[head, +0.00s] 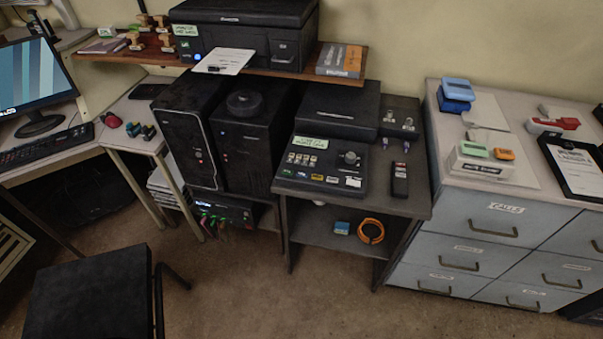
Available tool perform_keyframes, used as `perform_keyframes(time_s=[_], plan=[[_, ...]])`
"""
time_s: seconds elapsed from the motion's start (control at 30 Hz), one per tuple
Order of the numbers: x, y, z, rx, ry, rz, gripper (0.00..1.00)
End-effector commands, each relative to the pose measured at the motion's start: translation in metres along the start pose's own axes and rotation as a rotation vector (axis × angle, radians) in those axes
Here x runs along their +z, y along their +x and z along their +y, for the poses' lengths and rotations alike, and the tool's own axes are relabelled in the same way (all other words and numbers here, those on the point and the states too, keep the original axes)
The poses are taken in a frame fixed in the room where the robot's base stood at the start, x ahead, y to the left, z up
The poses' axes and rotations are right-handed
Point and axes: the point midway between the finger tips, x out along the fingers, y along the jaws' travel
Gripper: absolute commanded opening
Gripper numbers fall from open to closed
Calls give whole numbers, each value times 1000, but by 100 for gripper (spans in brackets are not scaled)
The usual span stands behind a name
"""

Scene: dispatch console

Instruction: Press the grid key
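A black console (310,186) sits on a dark side table in the middle of the view. Its panel carries a small cluster of pale keys (301,160) at the left, below a green-white label (311,143). A dark round knob (350,158) stands at the right of the panel. A row of small coloured pieces, among them a yellow one (317,177) and a white one (353,182), runs along the front. The lettering is too small to read, so I cannot tell which key is the grid key. My gripper is not in view.
A black remote-like handset (400,180) lies right of the console on the table (408,206). A printer shelf (300,72) overhangs behind, with dark computer towers (190,135) at the left. Grey drawers (480,225) stand right, a black chair (90,290) front left. The floor in front is clear.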

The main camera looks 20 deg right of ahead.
Motion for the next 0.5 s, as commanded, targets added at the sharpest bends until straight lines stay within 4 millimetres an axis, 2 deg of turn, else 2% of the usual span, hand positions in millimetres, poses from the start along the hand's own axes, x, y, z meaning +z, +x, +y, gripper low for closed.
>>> perform_keyframes(time_s=[0.03,0.1,0.5], plan=[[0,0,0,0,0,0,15],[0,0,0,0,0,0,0],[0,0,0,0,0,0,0]])
